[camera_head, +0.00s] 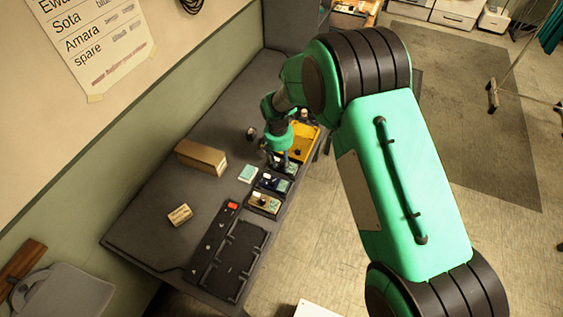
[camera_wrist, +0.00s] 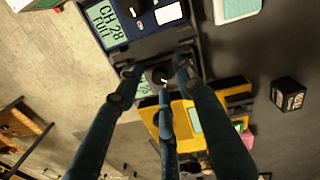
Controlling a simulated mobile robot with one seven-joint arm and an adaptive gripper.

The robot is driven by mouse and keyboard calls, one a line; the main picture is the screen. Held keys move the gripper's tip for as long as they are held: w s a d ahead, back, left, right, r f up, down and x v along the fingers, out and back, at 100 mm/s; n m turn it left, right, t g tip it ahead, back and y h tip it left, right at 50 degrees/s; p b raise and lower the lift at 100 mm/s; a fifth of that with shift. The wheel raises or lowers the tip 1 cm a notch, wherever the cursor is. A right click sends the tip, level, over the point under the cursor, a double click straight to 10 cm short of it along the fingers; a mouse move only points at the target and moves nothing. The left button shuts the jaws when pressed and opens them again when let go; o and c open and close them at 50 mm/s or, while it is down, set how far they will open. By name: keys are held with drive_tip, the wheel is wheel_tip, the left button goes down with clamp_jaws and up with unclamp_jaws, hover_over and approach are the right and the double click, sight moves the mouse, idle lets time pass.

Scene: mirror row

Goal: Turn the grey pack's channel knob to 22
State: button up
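The grey pack (camera_wrist: 147,48) lies under my gripper (camera_wrist: 158,74) in the wrist view. Its dark round knob (camera_wrist: 158,77) with a pale pointer mark sits among the fingertips. The fingers are spread around the knob with gaps visible; I cannot tell whether any finger touches it. A green screen (camera_wrist: 146,88) on the pack is mostly hidden by the fingers, so its channel number is unreadable. In the head view my gripper (camera_head: 279,157) is low over the pack row, hiding much of the grey pack.
A tan pack (camera_head: 264,203) lies nearer the black charging rack (camera_head: 237,255). A yellow tray (camera_head: 309,131) with another pack stands on the other side. A cardboard box (camera_head: 201,159) stands towards the wall.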

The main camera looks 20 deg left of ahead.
drive_tip(key=shift+c, duration=0.5)
clamp_jaws()
drive_tip(key=shift+n, duration=0.4)
drive_tip(key=n+p, duration=0.1)
drive_tip(key=n, duration=0.2)
drive_tip(key=shift+n+p, duration=0.4)
drive_tip(key=shift+n, duration=1.7)
